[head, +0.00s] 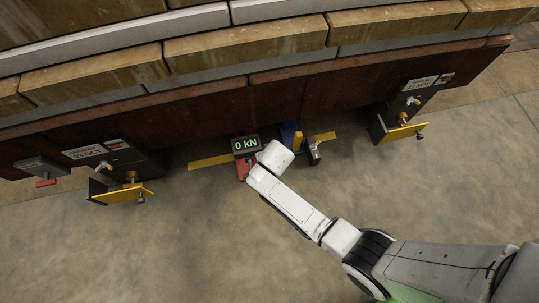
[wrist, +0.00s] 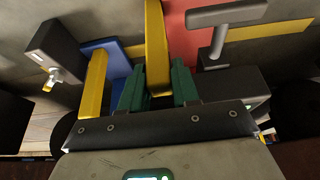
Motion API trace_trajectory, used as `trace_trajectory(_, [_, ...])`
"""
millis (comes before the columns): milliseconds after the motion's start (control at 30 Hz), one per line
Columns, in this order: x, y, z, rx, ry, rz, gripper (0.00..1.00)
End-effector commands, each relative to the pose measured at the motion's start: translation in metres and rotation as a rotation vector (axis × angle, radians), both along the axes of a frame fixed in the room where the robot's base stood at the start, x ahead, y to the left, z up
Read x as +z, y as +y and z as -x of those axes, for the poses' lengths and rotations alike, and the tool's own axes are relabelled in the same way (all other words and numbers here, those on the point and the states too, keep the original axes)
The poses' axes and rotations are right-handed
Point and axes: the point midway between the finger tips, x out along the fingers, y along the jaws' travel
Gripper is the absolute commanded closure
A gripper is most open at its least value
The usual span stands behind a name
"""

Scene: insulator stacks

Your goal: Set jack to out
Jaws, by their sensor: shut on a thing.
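My gripper (wrist: 157,88) has green fingers, shut on an upright yellow bar (wrist: 154,40) in the wrist view. The bar stands in front of a red plate (wrist: 190,45), beside a blue block with a second yellow bar (wrist: 95,85) to its left. No label naming the jack is readable. The head view shows a dark box reading "0 kN" (head: 245,145) over a red base (head: 242,172), with a blue part (head: 288,132) and yellow bar (head: 297,142) to the right. My white wrist covers the space between, so the fingers are hidden there.
A dark box with a knob (wrist: 60,55) stands left in the wrist view; a grey handle (wrist: 225,14) is at right. Yellow brackets (head: 122,193) and (head: 400,131) stand out on both sides below the brown beam (head: 210,110). Open floor (head: 180,250) lies in front.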

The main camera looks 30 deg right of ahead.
Motion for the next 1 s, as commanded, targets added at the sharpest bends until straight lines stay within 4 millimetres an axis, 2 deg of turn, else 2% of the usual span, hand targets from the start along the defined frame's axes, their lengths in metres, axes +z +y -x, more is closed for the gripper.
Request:
trace_trajectory(33, [0.0,0.0,0.0,0.0,0.0,0.0,0.85])
trace_trajectory(200, [0.0,0.0,0.0,0.0,0.0,0.0,1.0])
trace_trajectory(500, [0.0,0.0,0.001,0.0,0.0,0.0,1.0])
trace_trajectory(633, [0.001,0.002,0.007,0.001,0.002,0.0,1.0])
trace_trajectory(767, [0.002,0.007,0.024,0.002,0.005,0.0,1.0])
trace_trajectory(1000, [0.003,0.026,0.087,0.004,0.01,0.002,1.0])
